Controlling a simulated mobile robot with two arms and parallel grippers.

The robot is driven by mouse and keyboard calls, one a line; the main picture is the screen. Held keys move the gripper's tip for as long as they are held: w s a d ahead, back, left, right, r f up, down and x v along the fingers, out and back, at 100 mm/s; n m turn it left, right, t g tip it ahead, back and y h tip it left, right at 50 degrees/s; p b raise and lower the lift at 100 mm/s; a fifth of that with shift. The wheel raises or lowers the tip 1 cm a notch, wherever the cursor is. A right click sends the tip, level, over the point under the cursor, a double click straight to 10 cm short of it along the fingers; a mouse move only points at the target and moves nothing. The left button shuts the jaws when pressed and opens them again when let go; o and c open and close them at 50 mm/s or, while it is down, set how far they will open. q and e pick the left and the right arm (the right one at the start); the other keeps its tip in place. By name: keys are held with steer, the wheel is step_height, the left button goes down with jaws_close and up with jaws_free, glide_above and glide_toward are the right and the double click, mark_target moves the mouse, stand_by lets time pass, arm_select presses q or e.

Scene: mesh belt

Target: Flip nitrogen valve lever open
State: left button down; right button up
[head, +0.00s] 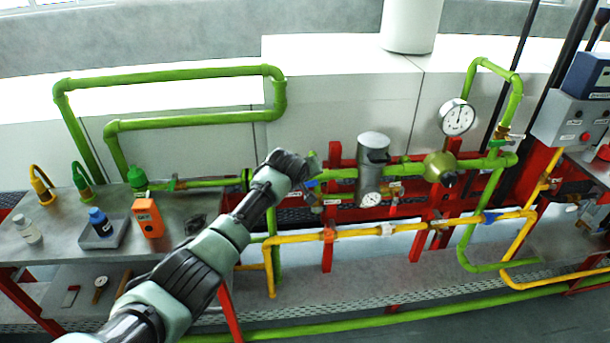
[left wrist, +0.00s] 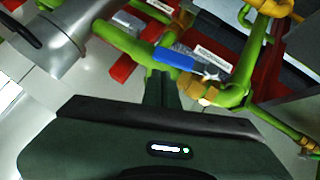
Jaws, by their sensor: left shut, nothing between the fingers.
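A blue valve lever (left wrist: 174,59) with a pale hub and a brass fitting at its right end shows in the left wrist view. It lies beside a green pipe. A small blue part of it (head: 313,184) also shows in the head view, just below my left gripper (head: 309,164). In the left wrist view my left gripper (left wrist: 161,80) is shut and empty, its fingertips close to the lever's left part. I cannot tell whether they touch it. White labels (left wrist: 213,60) nearby are too small to read. My right gripper is out of view.
Green and yellow pipes on red stands surround the lever. A grey cylinder (head: 372,165) and a round gauge (head: 457,117) stand to the right. A bench (head: 62,248) at left carries bottles and an orange meter (head: 148,217). The floor in front is partly clear.

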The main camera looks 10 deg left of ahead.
arm_select(q)
steer(key=s+r, duration=0.7)
steer(key=r, duration=0.3)
steer(key=shift+s+a+r+p, duration=0.2)
steer(key=shift+s+r+p, duration=0.05)
steer(key=shift+r+p, duration=0.15)
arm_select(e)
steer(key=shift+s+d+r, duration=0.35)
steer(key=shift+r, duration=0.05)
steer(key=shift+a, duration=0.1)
